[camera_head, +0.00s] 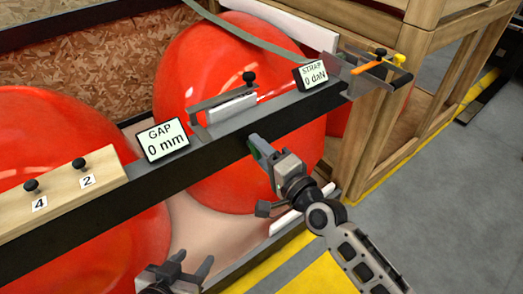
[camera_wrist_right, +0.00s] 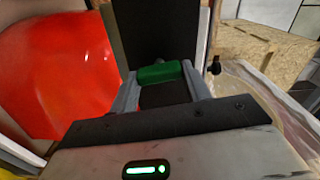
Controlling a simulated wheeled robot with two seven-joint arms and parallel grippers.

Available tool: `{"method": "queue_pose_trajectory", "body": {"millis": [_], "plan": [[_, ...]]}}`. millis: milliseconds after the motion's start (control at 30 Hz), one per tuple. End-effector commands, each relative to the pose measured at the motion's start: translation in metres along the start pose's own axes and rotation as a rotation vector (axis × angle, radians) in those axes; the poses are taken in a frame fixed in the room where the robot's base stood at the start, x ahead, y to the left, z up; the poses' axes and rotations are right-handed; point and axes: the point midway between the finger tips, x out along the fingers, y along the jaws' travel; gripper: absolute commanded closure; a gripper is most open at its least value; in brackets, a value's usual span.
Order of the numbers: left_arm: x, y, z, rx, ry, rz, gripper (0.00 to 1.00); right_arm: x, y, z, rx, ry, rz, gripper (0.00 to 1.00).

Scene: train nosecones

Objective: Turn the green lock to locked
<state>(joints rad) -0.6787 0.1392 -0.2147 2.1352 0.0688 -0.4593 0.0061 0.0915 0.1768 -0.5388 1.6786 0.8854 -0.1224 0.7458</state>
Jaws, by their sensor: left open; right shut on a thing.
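The green lock (camera_wrist_right: 160,73) is a short green bar that lies between the two fingers of my right gripper (camera_wrist_right: 163,88) in the right wrist view. In the head view my right gripper (camera_head: 268,156) is at the front face of the black beam, and a bit of the green lock (camera_head: 263,145) shows at its tips. The gripper is shut on the lock and hides most of it. My left gripper (camera_head: 182,272) is open and empty at the bottom of the head view, below the beam and away from the lock.
The black beam (camera_head: 215,153) carries a GAP display (camera_head: 162,140) reading 0 mm and a STRAP display (camera_head: 311,75) reading 0 daN. A wooden block (camera_head: 62,200) with knobs marked 4 and 2 is at left. Large red nosecones (camera_head: 215,70) stand behind. Grey floor is free at right.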

Motion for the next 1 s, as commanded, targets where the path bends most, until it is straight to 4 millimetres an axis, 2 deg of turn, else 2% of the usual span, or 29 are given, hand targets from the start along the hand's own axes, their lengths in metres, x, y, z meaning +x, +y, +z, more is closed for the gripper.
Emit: {"method": "queue_pose_trajectory", "body": {"millis": [333, 867, 900, 967, 1000], "plan": [[-0.0005, 0.0004, 0.0012, 0.001, -0.004, 0.001, 0.52, 0.0006, -0.0007, -0.0002, 0.137, 0.001, -0.003, 0.76], [-0.0007, 0.0006, 0.0021, 0.001, -0.006, 0.001, 0.52, 0.0006, -0.0009, -0.0001, 0.164, 0.001, -0.003, 0.76], [-0.0007, 0.0005, 0.0021, 0.001, -0.006, 0.001, 0.52, 0.0006, -0.0009, -0.0001, 0.164, 0.001, -0.003, 0.47], [-0.0007, 0.0006, 0.0022, 0.001, -0.007, 0.001, 0.52, 0.0006, -0.0008, -0.0001, 0.163, 0.001, -0.003, 0.31], [-0.0007, 0.0005, 0.0023, 0.001, -0.007, 0.001, 0.52, 0.0006, -0.0007, -0.0001, 0.162, 0.0, -0.003, 0.31]]}}
